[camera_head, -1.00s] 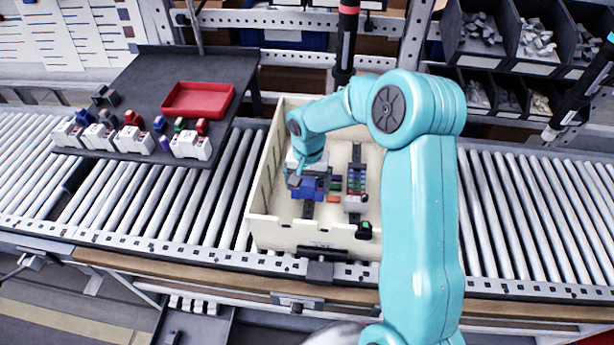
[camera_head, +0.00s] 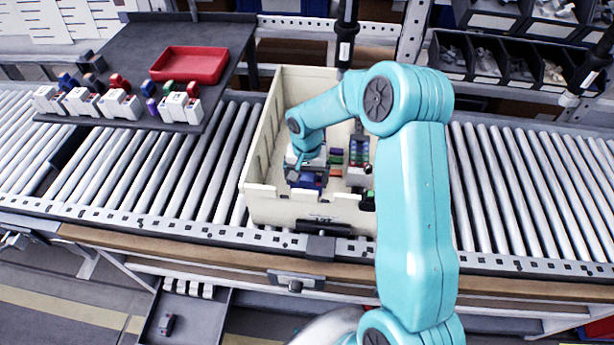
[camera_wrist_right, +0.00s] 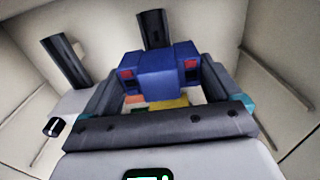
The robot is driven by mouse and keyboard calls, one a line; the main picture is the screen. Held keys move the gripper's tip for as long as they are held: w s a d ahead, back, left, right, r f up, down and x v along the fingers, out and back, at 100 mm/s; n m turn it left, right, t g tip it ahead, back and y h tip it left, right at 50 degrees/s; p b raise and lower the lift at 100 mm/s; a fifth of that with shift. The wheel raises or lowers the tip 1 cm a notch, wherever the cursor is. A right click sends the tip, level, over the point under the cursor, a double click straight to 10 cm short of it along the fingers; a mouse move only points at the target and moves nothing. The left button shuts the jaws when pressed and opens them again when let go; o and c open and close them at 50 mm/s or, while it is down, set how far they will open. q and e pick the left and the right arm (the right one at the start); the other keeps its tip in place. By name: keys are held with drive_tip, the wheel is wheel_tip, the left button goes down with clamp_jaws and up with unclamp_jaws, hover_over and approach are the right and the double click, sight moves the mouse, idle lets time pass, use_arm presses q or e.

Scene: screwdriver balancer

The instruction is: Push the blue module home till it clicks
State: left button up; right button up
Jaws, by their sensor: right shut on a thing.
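My right gripper (camera_head: 304,165) reaches down into the cream crate (camera_head: 258,190). It is shut on the blue module (camera_head: 308,180), seen low in the left half of the crate. In the right wrist view the blue module (camera_wrist_right: 160,72) sits between the two dark fingers (camera_wrist_right: 160,92), with small red marks on its sides. A dark rail (camera_wrist_right: 152,28) shows just beyond the module. Whether the module is seated on this rail is hidden. My left gripper is not in view.
Colored blocks (camera_head: 336,158) and a grey device (camera_head: 357,162) stand right of the module in the crate. The crate walls are close around my gripper. A dark tray at left holds a red bin (camera_head: 190,64) and several white modules (camera_head: 118,104). Rollers surround the crate.

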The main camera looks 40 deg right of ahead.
drive_tip(key=shift+d, duration=0.1)
drive_tip(key=shift+f+b, duration=0.45)
drive_tip(key=shift+b, duration=0.15)
idle(0.6)
drive_tip(key=shift+s+f+b, duration=0.1)
drive_tip(key=shift+f+b, duration=0.25)
idle(0.7)
drive_tip(key=shift+f, duration=0.1)
idle(0.5)
drive_tip(key=o, duration=0.9)
drive_tip(key=shift+c, duration=0.2)
wheel_tip(320, 180, up, 16)
drive_tip(key=b, duration=0.1)
drive_tip(key=shift+r, duration=0.2)
